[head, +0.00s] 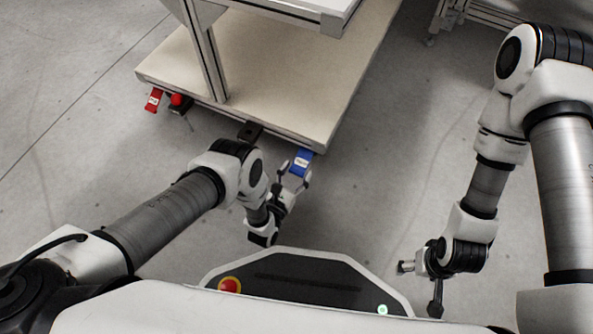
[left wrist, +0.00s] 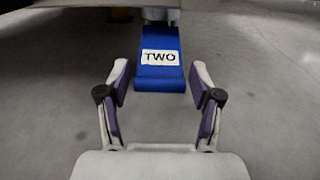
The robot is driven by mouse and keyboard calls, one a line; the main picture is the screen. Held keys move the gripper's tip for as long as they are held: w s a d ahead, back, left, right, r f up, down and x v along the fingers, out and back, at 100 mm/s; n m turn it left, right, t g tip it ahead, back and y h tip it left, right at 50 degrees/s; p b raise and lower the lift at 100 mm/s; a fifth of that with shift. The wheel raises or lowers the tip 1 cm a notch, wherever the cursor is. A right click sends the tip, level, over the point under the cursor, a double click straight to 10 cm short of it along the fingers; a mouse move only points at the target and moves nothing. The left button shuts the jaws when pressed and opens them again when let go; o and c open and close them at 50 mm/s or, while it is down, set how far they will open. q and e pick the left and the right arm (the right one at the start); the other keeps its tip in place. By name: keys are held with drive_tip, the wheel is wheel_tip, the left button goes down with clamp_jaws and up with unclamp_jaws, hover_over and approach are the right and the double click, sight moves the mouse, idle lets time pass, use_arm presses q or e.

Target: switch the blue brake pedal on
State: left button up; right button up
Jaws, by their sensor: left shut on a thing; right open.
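The blue brake pedal (head: 301,162) hangs out from the front edge of the cart's lower board, towards me. In the left wrist view the pedal (left wrist: 159,78) carries a white label reading "TWO". My left gripper (head: 294,178) is at the pedal's near end, one finger on each side, shut on it. The same gripper (left wrist: 160,84) shows its two fingers flanking the pedal's lower part in the left wrist view. My right gripper (head: 419,284) is open and empty, low over the floor at the right.
The cart's pale lower board (head: 290,80) spans the top middle, with a metal post (head: 208,55) on it. A red pedal (head: 153,100), a red knob (head: 178,99) and a black block (head: 250,131) sit along its front edge.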

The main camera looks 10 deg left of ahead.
use_arm(q)
drive_tip(key=shift+w+f+t+b, duration=0.15)
drive_tip(key=shift+f+t+b, duration=0.45)
drive_tip(key=shift+b, duration=0.45)
drive_tip(key=shift+r, duration=0.2)
drive_tip(key=o, duration=1.6)
drive_tip(key=shift+o, duration=0.2)
